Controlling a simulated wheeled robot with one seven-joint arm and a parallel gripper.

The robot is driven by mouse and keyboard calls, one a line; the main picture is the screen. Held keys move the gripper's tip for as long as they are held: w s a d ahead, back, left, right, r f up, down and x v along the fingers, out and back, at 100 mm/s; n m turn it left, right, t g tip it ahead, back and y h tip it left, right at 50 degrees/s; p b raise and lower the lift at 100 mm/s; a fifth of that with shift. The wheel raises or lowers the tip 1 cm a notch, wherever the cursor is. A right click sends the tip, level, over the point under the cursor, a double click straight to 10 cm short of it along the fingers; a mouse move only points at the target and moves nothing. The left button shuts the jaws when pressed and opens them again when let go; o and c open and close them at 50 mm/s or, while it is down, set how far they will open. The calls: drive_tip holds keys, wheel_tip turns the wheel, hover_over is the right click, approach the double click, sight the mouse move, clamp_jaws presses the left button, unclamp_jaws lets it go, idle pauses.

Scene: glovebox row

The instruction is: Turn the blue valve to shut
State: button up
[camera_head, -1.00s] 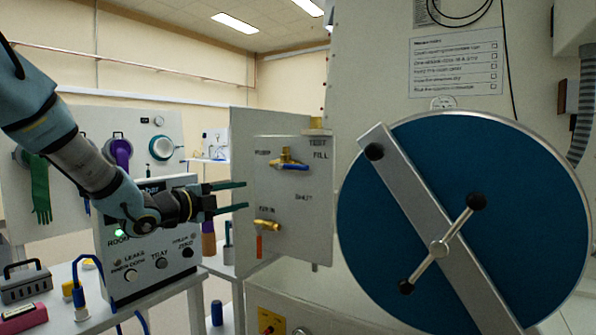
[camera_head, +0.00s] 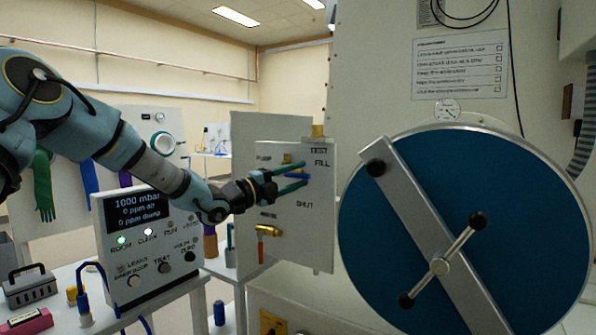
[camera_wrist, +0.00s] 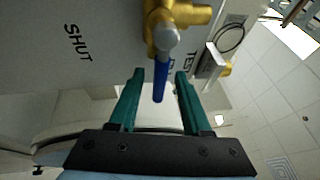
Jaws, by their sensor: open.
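The blue valve is a brass body (camera_wrist: 176,18) with a blue lever handle (camera_wrist: 160,80), mounted on a pale panel (camera_head: 318,235). In the head view the lever (camera_head: 299,176) lies roughly level toward the right, near the FILL marking, and is partly hidden by my gripper. The SHUT marking is below it. My gripper (camera_head: 305,172) is open at the valve. In the wrist view its two green fingers stand one on each side of the blue lever, with gaps on both sides. I cannot tell that either finger touches it.
A big blue round door (camera_head: 400,235) with a metal bar is close on the right. A control box with a display (camera_head: 150,250) stands below my arm.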

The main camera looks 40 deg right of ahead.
drive_tip(key=shift+d, duration=0.2)
clamp_jaws()
idle(0.3)
idle(1.1)
